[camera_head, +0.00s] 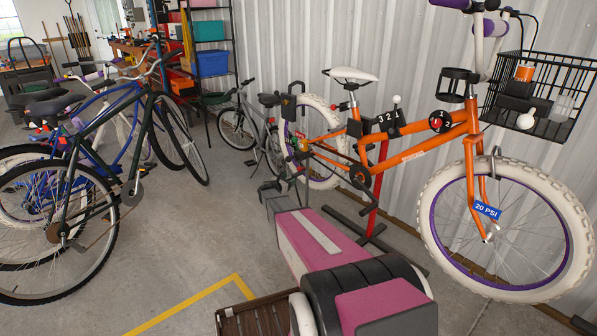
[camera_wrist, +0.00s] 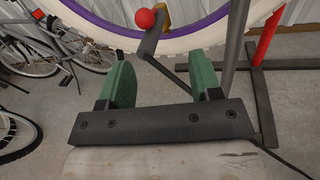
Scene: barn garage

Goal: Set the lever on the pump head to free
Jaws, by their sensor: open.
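In the wrist view, a red ball knob (camera_wrist: 145,19) sits by a dark bar-shaped part (camera_wrist: 153,38) in front of the white tyre and purple rim. This looks like the pump head and its lever, but I cannot read the lever's setting. A yellow piece (camera_wrist: 165,14) shows beside it. My gripper (camera_wrist: 165,76) is open, with green fingers spread and nothing between them that I can see held. The knob is beyond the fingertips, slightly left of their middle. In the head view, my gripper is small and dark near the orange bike's rear wheel (camera_head: 323,177).
The orange bike (camera_head: 425,150) stands on a red-post stand (camera_head: 378,185) against the corrugated wall. A thin dark line, perhaps a hose, runs down between my fingers. Several bikes stand at the left. A slatted wooden thing (camera_head: 255,318) is at the front. Floor is clear at centre left.

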